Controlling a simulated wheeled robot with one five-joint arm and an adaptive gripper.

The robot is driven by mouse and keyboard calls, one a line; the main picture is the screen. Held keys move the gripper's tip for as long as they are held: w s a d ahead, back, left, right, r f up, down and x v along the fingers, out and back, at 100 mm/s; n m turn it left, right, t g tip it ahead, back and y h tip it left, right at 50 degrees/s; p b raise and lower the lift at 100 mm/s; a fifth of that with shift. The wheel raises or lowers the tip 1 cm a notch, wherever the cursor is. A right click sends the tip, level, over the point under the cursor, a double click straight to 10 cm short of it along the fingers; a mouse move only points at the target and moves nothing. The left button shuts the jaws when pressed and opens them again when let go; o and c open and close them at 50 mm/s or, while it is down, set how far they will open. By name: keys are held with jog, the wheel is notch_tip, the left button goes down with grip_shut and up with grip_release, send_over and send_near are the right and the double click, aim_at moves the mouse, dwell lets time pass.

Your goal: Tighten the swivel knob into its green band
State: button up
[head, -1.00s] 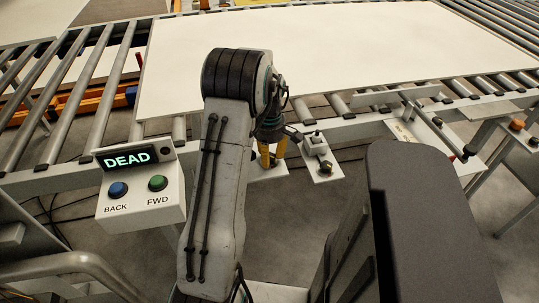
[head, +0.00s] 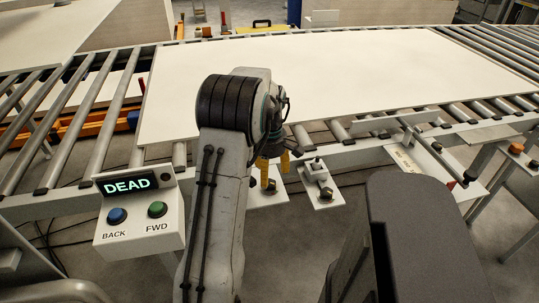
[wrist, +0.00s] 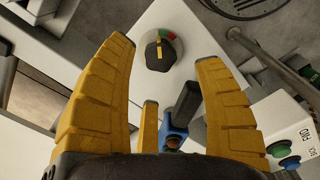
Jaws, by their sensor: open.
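The swivel knob (wrist: 159,50) is black with a yellow pointer stripe. It sits on a white plate (wrist: 137,82), with small green and red marks (wrist: 168,35) beside it. My gripper (wrist: 164,55) is open, its yellow fingers on either side of the knob in the wrist view with gaps to both. The knob is not gripped; contact and height above it cannot be judged. In the head view my gripper (head: 275,170) hangs over the left of two small white plates, partly hiding it. The pointer's exact place on the band is unclear.
A blue fitting with a dark lever (wrist: 174,128) stands on the same plate, close to the fingers. Another plate with a knob (head: 326,193) is to the right. A control box (head: 137,225) showing DEAD is left. A large pale panel (head: 330,85) lies on the rollers.

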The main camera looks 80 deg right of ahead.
notch_tip(320, 180, up, 8)
jog(key=shift+f, duration=0.25)
jog(key=shift+c, duration=0.2)
